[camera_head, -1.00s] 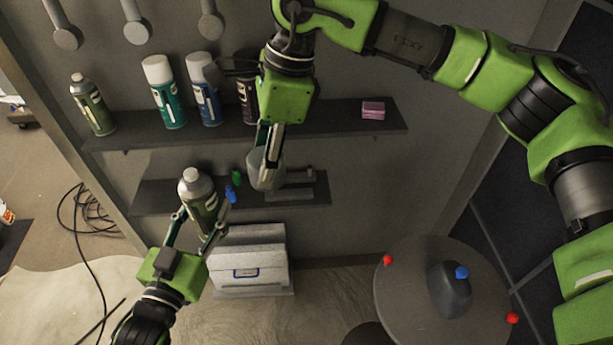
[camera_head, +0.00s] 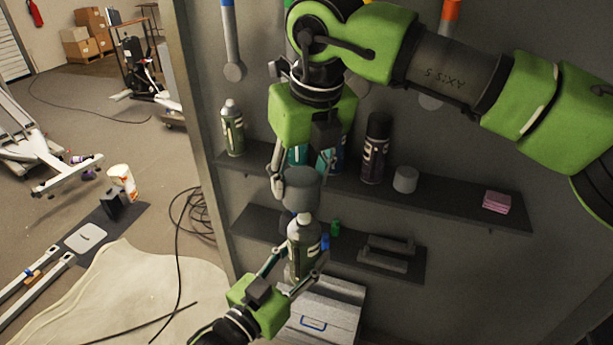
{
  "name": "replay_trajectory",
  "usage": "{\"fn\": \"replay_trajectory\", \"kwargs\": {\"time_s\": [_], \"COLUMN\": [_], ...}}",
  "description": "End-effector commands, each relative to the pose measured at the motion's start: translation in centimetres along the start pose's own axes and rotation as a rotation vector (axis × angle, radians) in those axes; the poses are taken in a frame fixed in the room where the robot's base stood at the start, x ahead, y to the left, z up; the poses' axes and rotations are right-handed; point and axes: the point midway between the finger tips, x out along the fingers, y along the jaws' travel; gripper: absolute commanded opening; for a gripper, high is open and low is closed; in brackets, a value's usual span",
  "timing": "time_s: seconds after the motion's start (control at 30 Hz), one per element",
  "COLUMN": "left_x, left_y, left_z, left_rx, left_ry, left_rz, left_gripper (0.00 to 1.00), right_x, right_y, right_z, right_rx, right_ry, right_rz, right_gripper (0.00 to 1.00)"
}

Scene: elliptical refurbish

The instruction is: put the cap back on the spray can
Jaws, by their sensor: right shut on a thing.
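The spray can (camera_head: 303,250), olive green with a pale top, stands roughly upright in front of the lower shelf. My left gripper (camera_head: 290,272) comes from below left and is shut on it, one finger on each side. My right gripper (camera_head: 299,168) points down from above and is shut on a grey cap (camera_head: 301,190). The cap appears right above the can's top. I cannot tell whether they touch. The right gripper partly hides the cap's upper edge and the cans behind it.
The upper shelf (camera_head: 455,200) carries a green can (camera_head: 232,128), a dark can (camera_head: 375,148), another grey cap (camera_head: 404,179) and a pink block (camera_head: 497,201). The lower shelf (camera_head: 250,226) holds small green and blue pieces. A white box (camera_head: 325,305) sits below.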

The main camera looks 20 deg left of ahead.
Motion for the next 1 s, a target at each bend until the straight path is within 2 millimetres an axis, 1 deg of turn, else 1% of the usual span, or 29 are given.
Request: {"fn": "replay_trajectory", "kwargs": {"time_s": [0.7,1.0], "left_x": [0.0,0.0], "left_y": [0.0,0.0], "left_z": [-0.1,-0.1], "left_rx": [0.000,0.000], "left_ry": [0.002,0.002], "left_rz": [0.000,0.000], "left_gripper": [0.14,0.14], "right_x": [4.5,5.4], "right_y": [0.0,0.0], "right_z": [-1.4,-1.6], "right_rx": [-0.002,-0.003], "right_ry": [0.001,0.000], "right_rz": [0.002,0.001], "right_gripper": [0.36,0.36]}}
